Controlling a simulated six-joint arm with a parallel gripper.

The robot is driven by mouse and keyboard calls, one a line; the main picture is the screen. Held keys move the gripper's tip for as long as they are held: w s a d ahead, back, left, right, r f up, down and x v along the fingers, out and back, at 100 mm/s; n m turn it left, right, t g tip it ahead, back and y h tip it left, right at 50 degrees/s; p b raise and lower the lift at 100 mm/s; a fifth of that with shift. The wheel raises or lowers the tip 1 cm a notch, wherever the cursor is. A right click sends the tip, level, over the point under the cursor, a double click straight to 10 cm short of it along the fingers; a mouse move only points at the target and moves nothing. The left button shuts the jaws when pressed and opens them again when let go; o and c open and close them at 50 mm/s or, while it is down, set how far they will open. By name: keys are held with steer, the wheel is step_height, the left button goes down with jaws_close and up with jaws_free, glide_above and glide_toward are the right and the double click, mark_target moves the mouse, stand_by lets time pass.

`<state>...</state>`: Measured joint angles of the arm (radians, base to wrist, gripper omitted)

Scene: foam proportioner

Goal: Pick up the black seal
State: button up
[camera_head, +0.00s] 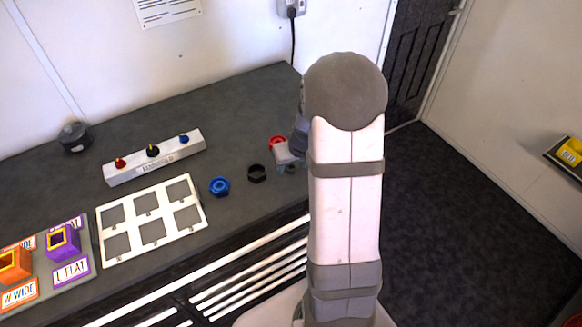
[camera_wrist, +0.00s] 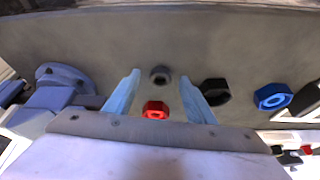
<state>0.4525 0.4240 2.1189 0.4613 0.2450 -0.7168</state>
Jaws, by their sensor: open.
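My gripper (camera_head: 289,154) is over the right part of the dark bench, seen partly behind my arm. In the wrist view its two pale blue fingers (camera_wrist: 160,79) are apart with nothing held between them. A black ring with a six-sided outline (camera_head: 257,173) lies on the bench just left of my gripper; in the wrist view it lies just outside the right finger (camera_wrist: 215,91). A small dark grey round ring (camera_wrist: 160,75) shows between the fingertips in the wrist view. I cannot tell for sure which of these two is the black seal.
A red six-sided ring (camera_wrist: 155,110) lies close to the fingers. A blue ring (camera_head: 220,186) lies left of the black one. A white six-window frame (camera_head: 152,220), a white block with colored knobs (camera_head: 155,158) and colored bins (camera_head: 63,243) stand further left.

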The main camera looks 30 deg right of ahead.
mark_target(292, 170)
steer(key=c, duration=1.1)
step_height(292, 170, up, 10)
steer(key=shift+w+a+f+p, duration=0.1)
steer(key=shift+w+a+p, duration=0.35)
steer(key=shift+a, duration=1.15)
steer(key=shift+w+a+f+p, duration=0.1)
steer(key=shift+w+a+p, duration=0.35)
steer(key=shift+a, duration=1.2)
steer(key=shift+w+a+f+p, duration=0.15)
steer(key=shift+w+a, duration=0.55)
steer(key=shift+a, duration=0.9)
steer(key=shift+r, duration=0.1)
